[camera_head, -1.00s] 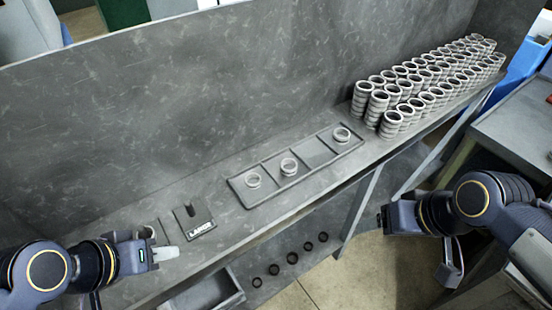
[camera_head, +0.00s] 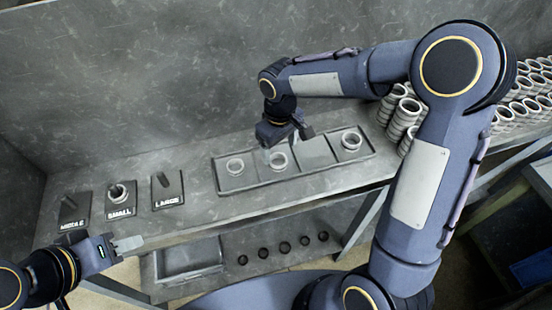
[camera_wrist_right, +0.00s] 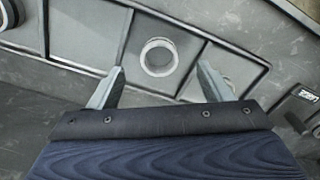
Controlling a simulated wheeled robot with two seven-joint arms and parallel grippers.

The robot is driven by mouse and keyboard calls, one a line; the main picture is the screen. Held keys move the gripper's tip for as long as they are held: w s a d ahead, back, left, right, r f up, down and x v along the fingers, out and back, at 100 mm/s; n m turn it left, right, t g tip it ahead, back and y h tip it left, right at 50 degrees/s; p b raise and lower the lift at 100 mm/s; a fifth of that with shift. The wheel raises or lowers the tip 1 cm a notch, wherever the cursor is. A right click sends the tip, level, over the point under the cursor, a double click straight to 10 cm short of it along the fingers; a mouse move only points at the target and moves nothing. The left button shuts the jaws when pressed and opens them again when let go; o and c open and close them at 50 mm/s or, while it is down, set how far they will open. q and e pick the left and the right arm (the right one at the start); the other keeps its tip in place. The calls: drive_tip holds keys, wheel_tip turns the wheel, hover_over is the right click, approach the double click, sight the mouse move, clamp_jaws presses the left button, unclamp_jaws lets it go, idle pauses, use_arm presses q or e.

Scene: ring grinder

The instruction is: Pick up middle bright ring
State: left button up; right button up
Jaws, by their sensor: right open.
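The middle bright ring (camera_head: 278,160) lies in a compartment of the grey tray (camera_head: 248,184) on the shelf. The ring also shows in the right wrist view (camera_wrist_right: 158,57), flat on the tray floor. My right gripper (camera_head: 283,147) is over this compartment, pointing down. In the right wrist view its two fingers (camera_wrist_right: 160,84) are apart and empty, one to each side of the ring in the picture. The gap in height cannot be told. My left gripper (camera_head: 122,244) is at the lower left, away from the tray; its jaw opening is unclear.
Stacked rings (camera_head: 403,116) stand to the right, partly behind my right arm. Three labelled peg stands (camera_head: 120,198) are at left; the SMALL one bears a ring. A wall rises behind.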

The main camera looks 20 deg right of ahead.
sight(278, 164)
drive_tip(key=f, duration=0.1)
drive_tip(key=f+p, duration=0.1)
drive_tip(key=f, duration=0.2)
drive_tip(key=shift+w+f+p, duration=0.3)
drive_tip(key=shift+w+f, duration=0.05)
drive_tip(key=shift+w, duration=0.05)
drive_tip(key=shift+a+f, duration=0.1)
drive_tip(key=shift+f, duration=0.3)
drive_tip(key=c, duration=1.1)
drive_tip(key=shift+r, duration=0.1)
drive_tip(key=shift+c, duration=0.2)
